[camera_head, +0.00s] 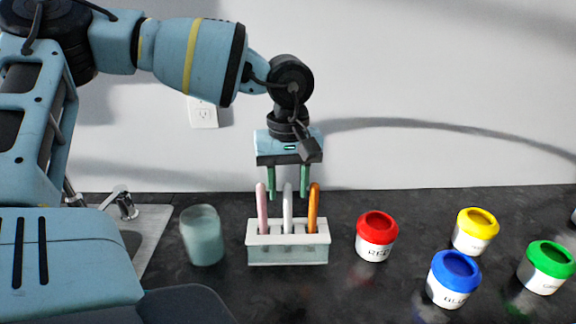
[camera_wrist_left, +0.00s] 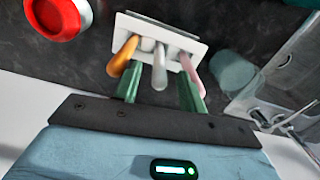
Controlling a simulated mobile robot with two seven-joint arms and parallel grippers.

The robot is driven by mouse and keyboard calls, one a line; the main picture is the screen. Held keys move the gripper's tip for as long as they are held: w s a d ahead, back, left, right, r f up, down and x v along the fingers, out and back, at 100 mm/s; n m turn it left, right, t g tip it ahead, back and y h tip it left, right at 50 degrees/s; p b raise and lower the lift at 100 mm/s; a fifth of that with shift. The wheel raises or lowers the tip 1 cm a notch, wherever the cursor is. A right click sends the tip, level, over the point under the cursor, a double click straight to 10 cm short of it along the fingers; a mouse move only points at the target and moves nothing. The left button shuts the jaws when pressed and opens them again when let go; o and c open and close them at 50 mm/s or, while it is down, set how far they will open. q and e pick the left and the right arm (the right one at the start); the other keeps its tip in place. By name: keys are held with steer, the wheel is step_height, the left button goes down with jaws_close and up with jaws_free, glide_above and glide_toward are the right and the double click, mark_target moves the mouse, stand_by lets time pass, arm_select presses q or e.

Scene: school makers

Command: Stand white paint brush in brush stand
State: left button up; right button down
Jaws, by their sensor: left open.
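The white paint brush (camera_head: 287,205) stands upright in the middle of the brush stand (camera_head: 288,254), between a pink brush (camera_head: 262,207) and an orange brush (camera_head: 313,207). My left gripper (camera_head: 288,194) is open and points down, just behind and above the brushes. In the left wrist view the white brush (camera_wrist_left: 159,68) shows between the open green fingers (camera_wrist_left: 160,94), with no finger closed on it. The stand (camera_wrist_left: 151,28) also shows there, with the orange brush (camera_wrist_left: 124,56) and the pink brush (camera_wrist_left: 192,74) near the fingers. My right gripper is not in view.
A cloudy glass jar (camera_head: 202,236) stands left of the stand, near a sink (camera_head: 146,232). Red (camera_head: 377,236), yellow (camera_head: 475,231), blue (camera_head: 453,279) and green (camera_head: 546,267) paint pots stand to the right. A wall (camera_head: 430,80) rises behind the dark counter.

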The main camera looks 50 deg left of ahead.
arm_select(q)
steer(key=shift+r, duration=0.1)
step_height(320, 180, up, 8)
steer(key=shift+f, duration=0.2)
stand_by(0.3)
stand_by(0.4)
